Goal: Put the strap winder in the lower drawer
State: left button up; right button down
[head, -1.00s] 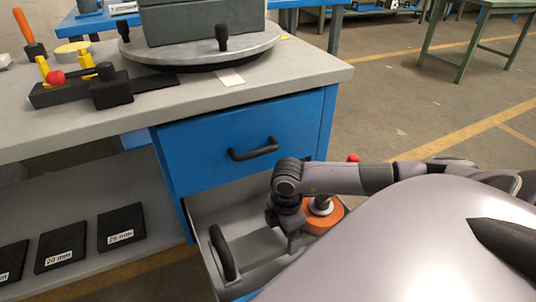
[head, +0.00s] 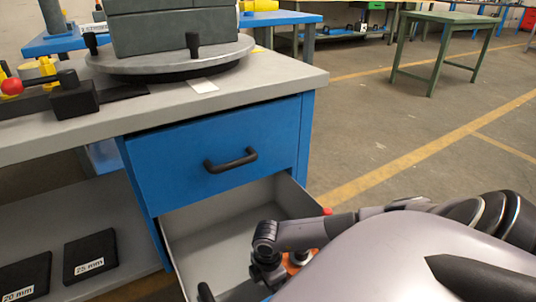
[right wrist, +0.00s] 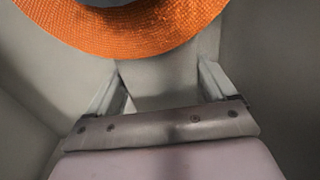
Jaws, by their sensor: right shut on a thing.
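The lower drawer (head: 215,232) of the blue cabinet stands open, and its grey inside shows in the head view. The strap winder (head: 293,262) is an orange disc with a red knob, mostly hidden by my right arm. In the right wrist view the winder (right wrist: 140,40) fills the top as a broad orange curve, with grey walls around it. My right gripper (head: 268,278) is low at the drawer, beside the winder, and shut on it; the gripped part is hard to make out. Its fingers also show in the wrist view (right wrist: 165,85). My left gripper is not in view.
The shut upper drawer (head: 215,155) is directly above. A turntable (head: 172,64) with a grey block stands on the worktop (head: 280,80). Black labelled plates (head: 90,255) lie on the shelf at left. Open floor (head: 400,140) is to the right.

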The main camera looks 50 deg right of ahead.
jog(key=shift+w+f, duration=0.1)
jog(key=shift+f, duration=0.2)
notch_tip(320, 180, down, 3)
jog(key=shift+f+b, duration=0.15)
jog(key=shift+b, duration=0.9)
grip_release()
jog(key=shift+f, duration=0.15)
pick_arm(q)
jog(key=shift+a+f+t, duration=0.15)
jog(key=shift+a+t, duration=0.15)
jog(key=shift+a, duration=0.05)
pick_arm(e)
notch_tip(320, 180, up, 6)
jog(key=p, duration=0.3)
pick_arm(q)
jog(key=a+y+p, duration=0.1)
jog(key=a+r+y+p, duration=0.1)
jog(key=p, duration=0.1)
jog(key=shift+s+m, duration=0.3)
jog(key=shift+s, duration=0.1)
pick_arm(e)
notch_tip(320, 180, up, 6)
jog(key=shift+r, duration=0.1)
